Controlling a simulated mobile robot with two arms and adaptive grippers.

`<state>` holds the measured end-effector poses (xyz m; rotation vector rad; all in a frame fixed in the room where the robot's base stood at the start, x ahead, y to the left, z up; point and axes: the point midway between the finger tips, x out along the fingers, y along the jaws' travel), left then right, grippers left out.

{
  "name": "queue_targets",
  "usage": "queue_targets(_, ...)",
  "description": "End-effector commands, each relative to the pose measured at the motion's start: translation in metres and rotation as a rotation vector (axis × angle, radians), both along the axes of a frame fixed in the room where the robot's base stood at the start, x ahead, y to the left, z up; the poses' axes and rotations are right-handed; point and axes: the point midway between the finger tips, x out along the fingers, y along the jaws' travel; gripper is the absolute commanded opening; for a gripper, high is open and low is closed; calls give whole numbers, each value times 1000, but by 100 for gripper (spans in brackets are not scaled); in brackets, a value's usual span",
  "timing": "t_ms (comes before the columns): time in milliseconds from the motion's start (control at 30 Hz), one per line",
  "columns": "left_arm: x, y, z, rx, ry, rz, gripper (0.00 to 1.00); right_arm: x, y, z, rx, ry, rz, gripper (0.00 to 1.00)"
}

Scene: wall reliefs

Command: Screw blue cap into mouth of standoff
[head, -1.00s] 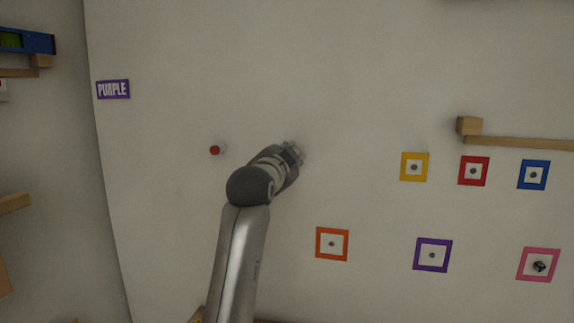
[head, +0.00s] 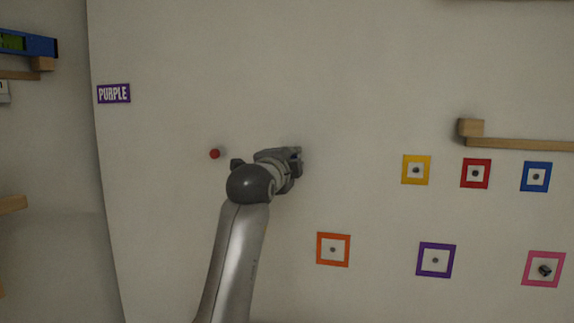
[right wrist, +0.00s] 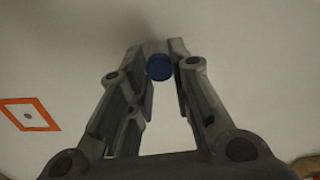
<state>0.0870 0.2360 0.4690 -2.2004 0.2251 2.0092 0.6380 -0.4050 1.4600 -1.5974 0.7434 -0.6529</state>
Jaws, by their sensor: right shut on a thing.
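The blue cap (right wrist: 159,67) shows in the right wrist view between the fingertips of my right gripper (right wrist: 160,55), which is shut on it. A pale grey piece just beyond the cap looks like the standoff (right wrist: 157,47); I cannot tell whether the cap sits in its mouth. In the head view my right gripper (head: 297,158) is at the wall, and its own wrist hides the cap and most of the standoff. My left gripper is not in view.
A red cap (head: 215,154) sticks out of the wall left of my gripper. Coloured square frames, among them an orange one (head: 333,249) and a yellow one (head: 416,170), are at the right. A wooden rail (head: 520,144) juts out above them. The wall above my gripper is clear.

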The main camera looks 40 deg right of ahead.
Motion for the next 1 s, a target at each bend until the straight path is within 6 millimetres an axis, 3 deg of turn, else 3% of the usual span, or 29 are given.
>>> queue_targets(167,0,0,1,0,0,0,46,0,6,4,13,-11,12,0)
queue_targets(200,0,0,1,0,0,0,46,0,6,4,13,-11,12,25)
queue_targets(267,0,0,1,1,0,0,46,0,6,3,13,-11,13,31)
queue_targets(567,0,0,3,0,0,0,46,2,7,3,2,9,16,31)
queue_targets(800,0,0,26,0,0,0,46,4,10,8,-189,236,17,31)
queue_targets(1000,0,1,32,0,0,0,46,5,11,6,-283,346,17,31)
